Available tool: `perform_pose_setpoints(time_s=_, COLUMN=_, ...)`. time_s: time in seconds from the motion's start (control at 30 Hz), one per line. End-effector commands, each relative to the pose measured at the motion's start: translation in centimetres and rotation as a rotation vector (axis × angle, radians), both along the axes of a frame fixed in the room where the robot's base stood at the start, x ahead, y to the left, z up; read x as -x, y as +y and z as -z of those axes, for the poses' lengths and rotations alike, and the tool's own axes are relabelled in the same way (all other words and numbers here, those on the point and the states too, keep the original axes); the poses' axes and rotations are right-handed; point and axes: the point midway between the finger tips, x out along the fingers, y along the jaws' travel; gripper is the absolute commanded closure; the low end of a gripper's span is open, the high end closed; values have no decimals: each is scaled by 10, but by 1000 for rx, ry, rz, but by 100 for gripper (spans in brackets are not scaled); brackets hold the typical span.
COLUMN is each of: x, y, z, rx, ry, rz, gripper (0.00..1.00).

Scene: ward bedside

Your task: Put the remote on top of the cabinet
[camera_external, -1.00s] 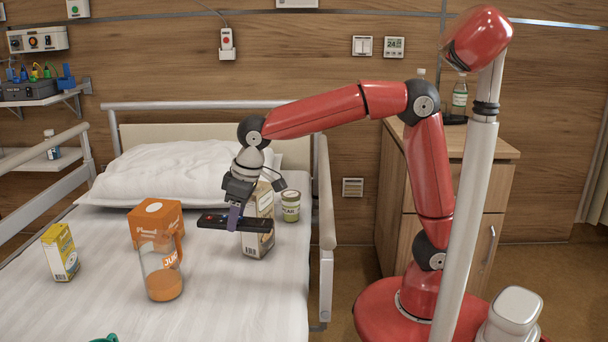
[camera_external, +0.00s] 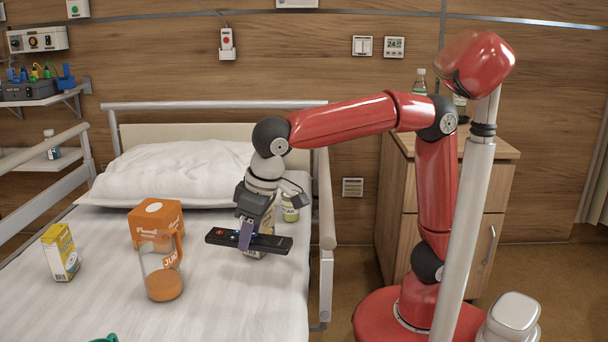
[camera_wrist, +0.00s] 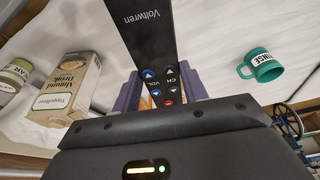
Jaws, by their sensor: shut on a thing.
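The black remote (camera_external: 264,243) is in my gripper (camera_external: 246,236), held above the right part of the bed. My gripper is shut on it, with the remote lying roughly level across the fingers. In the wrist view the remote (camera_wrist: 148,38) shows its buttons between the purple fingers (camera_wrist: 160,92). The wooden cabinet (camera_external: 402,190) stands to the right of the bed, behind my arm. Its top (camera_external: 492,148) is partly hidden by my arm and column.
Bottles (camera_external: 420,82) stand on the cabinet top. The bed rail (camera_external: 326,220) lies between gripper and cabinet. On the bed are a juice jug (camera_external: 160,270), an orange box (camera_external: 150,215), a yellow carton (camera_external: 60,252), a jar (camera_external: 290,212), an almond drink carton (camera_wrist: 65,90) and a green mug (camera_wrist: 262,67).

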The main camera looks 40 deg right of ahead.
Motion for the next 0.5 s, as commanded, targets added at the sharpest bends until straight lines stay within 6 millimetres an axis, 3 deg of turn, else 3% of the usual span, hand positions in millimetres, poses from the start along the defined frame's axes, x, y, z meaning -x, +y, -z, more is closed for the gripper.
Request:
perform_pose_setpoints(time_s=0.03, x=1, y=0, z=19, rx=4, ry=2, rz=-1, gripper=82)
perform_pose_setpoints(time_s=0.3, x=1, y=-1, z=91, rx=4, ry=2, rz=-1, gripper=82)
perform_pose_setpoints(time_s=0.5, x=0, y=0, z=123, rx=2, ry=0, rz=-2, gripper=82)
